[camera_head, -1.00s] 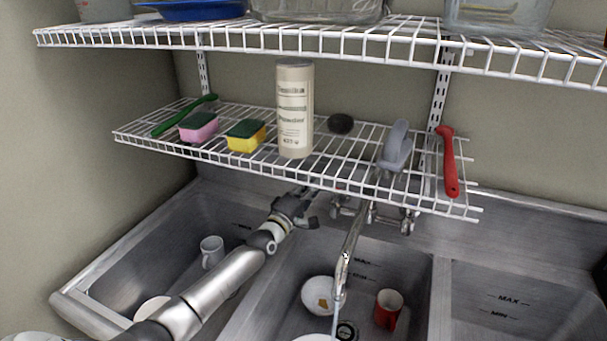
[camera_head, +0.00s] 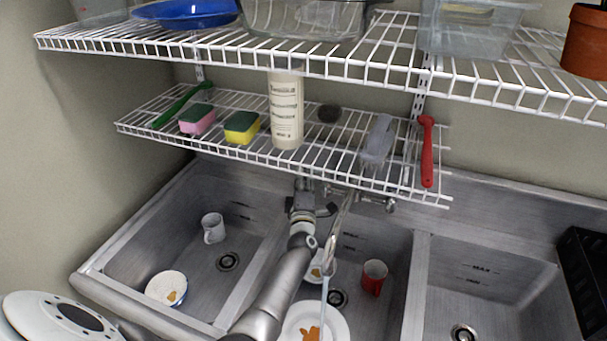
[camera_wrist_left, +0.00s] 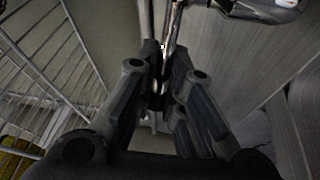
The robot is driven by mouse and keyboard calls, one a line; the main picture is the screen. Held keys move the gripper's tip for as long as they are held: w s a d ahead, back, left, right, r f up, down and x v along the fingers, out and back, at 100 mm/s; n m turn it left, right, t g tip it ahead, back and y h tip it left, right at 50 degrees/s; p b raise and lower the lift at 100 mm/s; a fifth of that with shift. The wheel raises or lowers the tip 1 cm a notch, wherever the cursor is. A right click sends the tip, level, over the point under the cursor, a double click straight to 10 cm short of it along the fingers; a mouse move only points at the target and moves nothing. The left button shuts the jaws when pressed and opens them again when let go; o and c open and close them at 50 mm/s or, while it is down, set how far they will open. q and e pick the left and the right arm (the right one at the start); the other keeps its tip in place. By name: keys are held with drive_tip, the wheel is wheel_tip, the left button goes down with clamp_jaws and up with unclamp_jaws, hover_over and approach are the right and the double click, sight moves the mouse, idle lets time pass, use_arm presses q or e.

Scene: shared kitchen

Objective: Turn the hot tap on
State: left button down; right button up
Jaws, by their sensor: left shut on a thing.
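The chrome tap is on the back wall above the middle sink, and its long spout (camera_head: 334,238) points down into the basin. A thin pale stream (camera_head: 324,295) shows below the spout's end. The tap's right handle (camera_head: 389,204) is free. My left gripper (camera_head: 308,188) is at the tap's left side, under the lower shelf. In the left wrist view its fingers (camera_wrist_left: 158,88) are shut on a narrow metal part, seemingly the left tap handle, mostly hidden between them. My right gripper is not in view.
The lower wire shelf (camera_head: 340,170) hangs just above the tap, holding sponges, a bottle (camera_head: 286,112), brushes. Below are a red mug (camera_head: 373,277), a bowl and a plate (camera_head: 335,322) with scraps. The left sink holds a white mug (camera_head: 213,228) and bowl (camera_head: 166,287).

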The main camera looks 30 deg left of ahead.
use_arm(q)
drive_tip(key=shift+s+d+f+n+g+y, duration=0.1)
drive_tip(key=shift+s+d+n+g+y, duration=0.15)
drive_tip(key=shift+n+g+y, duration=0.2)
drive_tip(key=shift+y, duration=0.25)
drive_tip(key=c, duration=1.5)
unclamp_jaws()
